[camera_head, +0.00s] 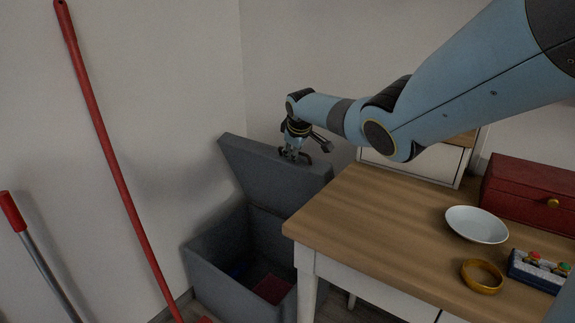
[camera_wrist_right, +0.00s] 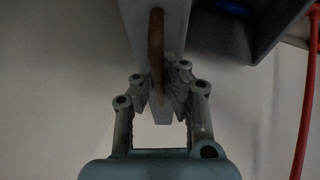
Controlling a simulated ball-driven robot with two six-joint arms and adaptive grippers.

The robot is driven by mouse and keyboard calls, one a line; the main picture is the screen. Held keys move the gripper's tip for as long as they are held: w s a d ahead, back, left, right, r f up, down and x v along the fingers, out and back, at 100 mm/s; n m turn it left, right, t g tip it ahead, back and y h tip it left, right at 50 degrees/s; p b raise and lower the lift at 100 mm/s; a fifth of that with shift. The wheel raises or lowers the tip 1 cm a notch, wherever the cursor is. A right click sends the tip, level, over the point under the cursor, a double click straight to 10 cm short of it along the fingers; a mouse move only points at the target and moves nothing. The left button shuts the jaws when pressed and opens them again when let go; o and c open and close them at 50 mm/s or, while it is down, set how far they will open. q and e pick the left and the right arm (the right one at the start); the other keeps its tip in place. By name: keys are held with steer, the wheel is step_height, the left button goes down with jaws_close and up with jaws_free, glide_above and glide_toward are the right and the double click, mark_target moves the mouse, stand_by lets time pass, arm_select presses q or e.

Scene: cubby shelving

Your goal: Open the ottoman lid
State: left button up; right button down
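The grey ottoman (camera_head: 215,262) stands on the floor against the wall, left of the table. Its lid (camera_head: 262,170) is raised and leans up steeply at the back, so the inside shows. My right gripper (camera_head: 294,153) is at the lid's upper edge, by a dark loop handle (camera_head: 306,157). In the right wrist view, the fingers of my right gripper (camera_wrist_right: 162,98) are closed in on both sides of the brown handle (camera_wrist_right: 157,50) on the lid edge (camera_wrist_right: 178,35). My left gripper is not in view.
Inside the ottoman lie a red item (camera_head: 271,289) and a blue item (camera_head: 237,270). A red pole (camera_head: 110,160) leans at left.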

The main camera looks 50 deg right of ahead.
steer(key=shift+d+r, duration=0.15)
steer(key=shift+d, duration=0.05)
steer(key=c, duration=1.7)
jaws_free()
steer(key=shift+o, duration=0.2)
steer(key=v, duration=1.2)
